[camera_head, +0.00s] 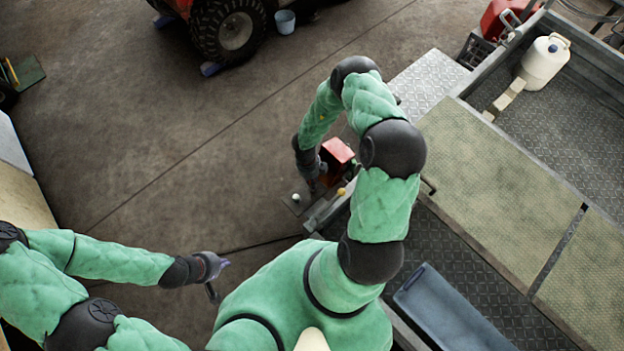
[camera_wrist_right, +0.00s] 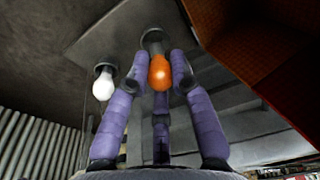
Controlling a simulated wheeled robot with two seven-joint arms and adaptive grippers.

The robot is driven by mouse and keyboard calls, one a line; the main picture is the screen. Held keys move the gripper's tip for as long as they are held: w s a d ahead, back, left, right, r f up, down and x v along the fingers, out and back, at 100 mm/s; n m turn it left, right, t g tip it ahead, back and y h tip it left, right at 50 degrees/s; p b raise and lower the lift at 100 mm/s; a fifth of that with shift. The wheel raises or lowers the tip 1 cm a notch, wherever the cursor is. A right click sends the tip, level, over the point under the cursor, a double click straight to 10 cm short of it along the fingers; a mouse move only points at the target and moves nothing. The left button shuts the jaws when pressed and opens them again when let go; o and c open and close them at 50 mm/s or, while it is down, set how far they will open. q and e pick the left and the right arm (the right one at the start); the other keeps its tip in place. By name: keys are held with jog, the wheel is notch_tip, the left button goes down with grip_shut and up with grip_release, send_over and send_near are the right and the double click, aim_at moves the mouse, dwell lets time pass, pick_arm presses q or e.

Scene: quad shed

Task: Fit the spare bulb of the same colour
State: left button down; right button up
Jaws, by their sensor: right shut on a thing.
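In the right wrist view, an orange bulb (camera_wrist_right: 160,72) sits between the purple fingers of my right gripper (camera_wrist_right: 158,75), which is shut on it. The bulb's top end is at a grey round fitting (camera_wrist_right: 152,40) on a grey plate; I cannot tell whether it is seated there or just in line. A white bulb (camera_wrist_right: 103,84) is in another fitting to the left. In the head view, the white bulb (camera_head: 296,197) and a yellow bulb-like thing (camera_head: 341,191) show near my right gripper (camera_head: 314,181). My left gripper (camera_head: 215,275) is open and empty, over the floor.
A red box-like part (camera_head: 338,155) stands beside my right gripper. A trailer with mesh panels (camera_head: 490,165) is to the right, holding a white jug (camera_head: 544,62) and a blue-grey case (camera_head: 450,312). A quad wheel (camera_head: 230,28) and blue bucket (camera_head: 285,21) are at the top.

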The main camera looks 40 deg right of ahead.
jog(key=shift+f+b, duration=0.6)
jog(key=shift+f, duration=0.4)
dwell(1.2)
jog(key=o, duration=0.8)
jog(key=shift+o, duration=0.4)
jog(key=o, duration=0.4)
jog(key=shift+r, duration=0.1)
jog(key=shift+r+p, duration=4.35)
jog(key=shift+r, duration=0.1)
